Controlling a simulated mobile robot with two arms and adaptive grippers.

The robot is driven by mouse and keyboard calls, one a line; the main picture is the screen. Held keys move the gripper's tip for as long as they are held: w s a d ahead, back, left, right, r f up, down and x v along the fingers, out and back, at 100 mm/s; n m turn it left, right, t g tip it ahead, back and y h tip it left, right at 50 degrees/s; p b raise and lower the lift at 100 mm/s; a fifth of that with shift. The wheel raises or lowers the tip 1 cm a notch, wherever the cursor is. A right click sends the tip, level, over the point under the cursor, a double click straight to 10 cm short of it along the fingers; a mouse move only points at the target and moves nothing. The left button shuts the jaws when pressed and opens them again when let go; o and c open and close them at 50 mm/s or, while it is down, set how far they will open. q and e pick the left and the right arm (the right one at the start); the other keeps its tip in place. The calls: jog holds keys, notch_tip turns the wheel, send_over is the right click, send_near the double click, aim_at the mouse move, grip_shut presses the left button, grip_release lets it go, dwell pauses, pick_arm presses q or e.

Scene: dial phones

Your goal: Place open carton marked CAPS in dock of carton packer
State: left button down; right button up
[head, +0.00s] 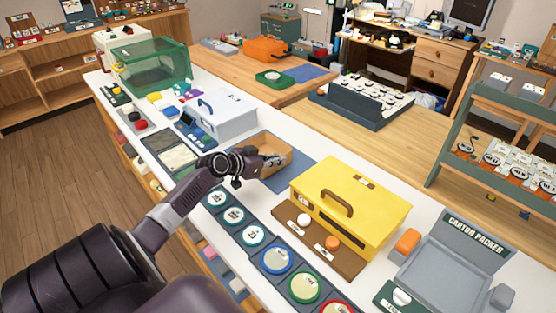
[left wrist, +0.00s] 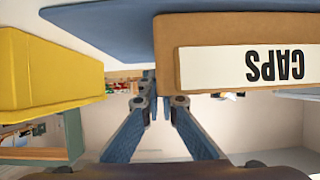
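The open carton (head: 284,154) is a tan, open-topped box on a blue mat at the middle of the white counter. Its white label reads CAPS, upside down, in the left wrist view (left wrist: 235,65). My left gripper (head: 262,163) is at the carton's near end. In the left wrist view its fingertips (left wrist: 157,98) are close together with the carton's side wall between them, one tip partly hidden by the carton. The grey carton packer (head: 450,265) stands at lower right with its name on an upright panel; its dock area looks empty. My right gripper is out of view.
A yellow case (head: 352,205) with a brown handle stands between the carton and the packer. Round dials (head: 276,261) line the counter's near edge. A white case (head: 220,115) is behind the carton, and an orange block (head: 406,241) sits beside the packer.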

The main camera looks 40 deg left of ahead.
pick_arm(q)
jog(key=shift+f, duration=0.15)
jog(key=c, duration=2.2)
grip_release()
jog(key=shift+o, duration=0.2)
